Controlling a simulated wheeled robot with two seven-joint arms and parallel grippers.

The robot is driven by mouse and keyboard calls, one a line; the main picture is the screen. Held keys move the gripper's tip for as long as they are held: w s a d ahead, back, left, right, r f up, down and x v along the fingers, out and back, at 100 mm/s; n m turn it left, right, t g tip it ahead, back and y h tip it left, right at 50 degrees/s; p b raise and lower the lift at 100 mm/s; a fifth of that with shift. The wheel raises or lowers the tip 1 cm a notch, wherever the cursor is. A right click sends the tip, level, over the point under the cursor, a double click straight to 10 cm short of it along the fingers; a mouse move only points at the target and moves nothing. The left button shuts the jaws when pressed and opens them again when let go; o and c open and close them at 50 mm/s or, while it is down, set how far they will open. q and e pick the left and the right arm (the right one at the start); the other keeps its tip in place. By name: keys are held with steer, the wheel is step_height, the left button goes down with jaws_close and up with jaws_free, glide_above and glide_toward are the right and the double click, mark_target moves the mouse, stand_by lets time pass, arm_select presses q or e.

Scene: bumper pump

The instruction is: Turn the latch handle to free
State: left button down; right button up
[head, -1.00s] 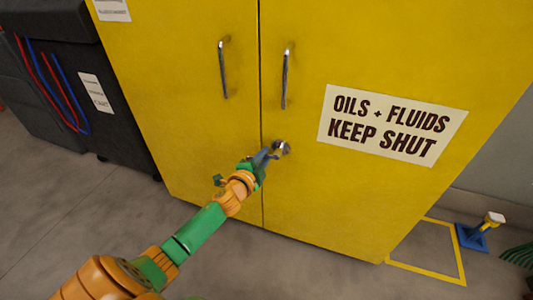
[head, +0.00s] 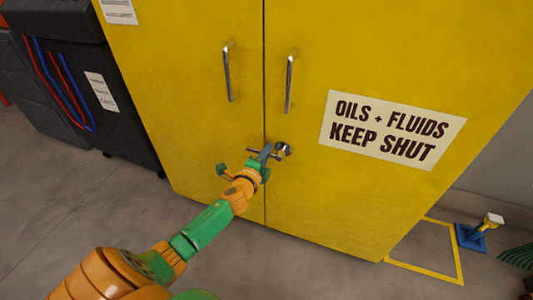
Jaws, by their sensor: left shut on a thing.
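The metal latch (head: 284,149) sits on the yellow cabinet's right door, just right of the seam between the doors and below the pull handles. A thin bar of its handle shows to the left, roughly level, partly hidden by my gripper. My left gripper (head: 265,153) reaches up from the lower left and is shut on the latch handle. The fingers hide most of the grip. Both cabinet doors (head: 350,210) look closed. My right gripper is not in view.
Two upright metal pulls, the left one (head: 227,74) and the right one (head: 289,84), stand above the latch. A sign (head: 392,130) is on the right door. A dark cart (head: 105,110) stands at left. A blue stand (head: 472,237) is at lower right. The floor in front is clear.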

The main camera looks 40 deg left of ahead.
arm_select(q)
steer(key=c, duration=0.9)
jaws_free()
steer(key=shift+o, duration=0.6)
steer(key=p+v, duration=0.1)
steer(key=v, duration=0.6)
steer(key=shift+p, duration=0.35)
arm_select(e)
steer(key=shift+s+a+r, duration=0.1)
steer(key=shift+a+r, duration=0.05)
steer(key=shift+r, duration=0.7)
